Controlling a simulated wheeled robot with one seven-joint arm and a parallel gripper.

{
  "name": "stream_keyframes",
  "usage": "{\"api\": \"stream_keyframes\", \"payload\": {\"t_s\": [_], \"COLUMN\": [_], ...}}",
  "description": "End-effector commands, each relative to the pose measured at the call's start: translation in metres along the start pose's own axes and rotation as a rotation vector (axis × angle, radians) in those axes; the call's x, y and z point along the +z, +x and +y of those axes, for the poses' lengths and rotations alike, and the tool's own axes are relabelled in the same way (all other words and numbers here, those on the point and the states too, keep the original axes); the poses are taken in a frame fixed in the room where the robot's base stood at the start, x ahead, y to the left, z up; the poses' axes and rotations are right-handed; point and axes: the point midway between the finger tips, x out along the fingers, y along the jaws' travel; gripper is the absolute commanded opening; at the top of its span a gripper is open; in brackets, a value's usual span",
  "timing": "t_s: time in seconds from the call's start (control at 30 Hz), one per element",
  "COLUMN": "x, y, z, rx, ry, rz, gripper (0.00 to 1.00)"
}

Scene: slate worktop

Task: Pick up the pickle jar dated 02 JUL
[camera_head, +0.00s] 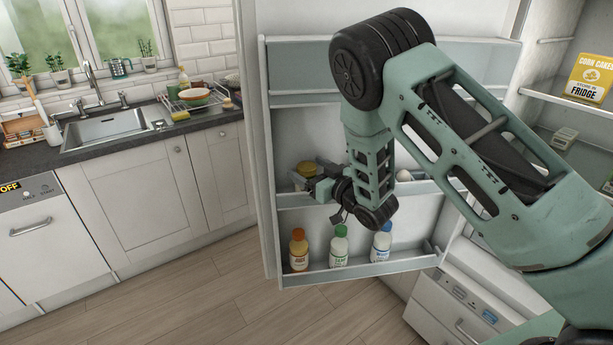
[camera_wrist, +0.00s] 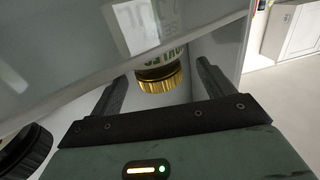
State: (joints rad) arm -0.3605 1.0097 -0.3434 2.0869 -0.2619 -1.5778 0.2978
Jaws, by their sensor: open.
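A jar with a gold lid (camera_head: 305,169) stands on the middle shelf of the open fridge door, partly hidden by my gripper (camera_head: 318,187). In the wrist view the jar's gold lid (camera_wrist: 160,81) shows between the two dark fingers of my open gripper (camera_wrist: 161,78), with no visible grip on it. The view is turned over, with the lid below the jar's body. Pale label letters above the lid are partly seen through the clear shelf rail; they look like part of "2 JUL", but the full date is not readable.
The clear shelf rail (camera_wrist: 100,70) crosses the wrist view close to the fingers. A white round thing (camera_head: 404,175) is farther right on the same shelf. Orange-capped (camera_head: 299,250), green-capped (camera_head: 339,247) and blue-capped (camera_head: 381,243) bottles stand on the shelf below.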

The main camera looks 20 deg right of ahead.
Motion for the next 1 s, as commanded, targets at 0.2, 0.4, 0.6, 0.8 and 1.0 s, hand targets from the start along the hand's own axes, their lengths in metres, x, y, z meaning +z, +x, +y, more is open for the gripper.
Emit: {"api": "stream_keyframes", "payload": {"t_s": [0.2,0.4,0.6,0.8,1.0], "x": [0.0,0.0,-0.001,-0.004,-0.02], "y": [0.001,0.001,0.001,0.001,0.002], "z": [0.0,0.0,0.0,0.001,0.001], "rx": [0.0,0.0,0.0,0.001,0.0], "ry": [0.0,0.0,-0.001,-0.001,-0.001], "rz": [0.0,0.0,0.003,0.003,0.007], "gripper": [0.81,0.28,0.21,0.21,0.21]}}
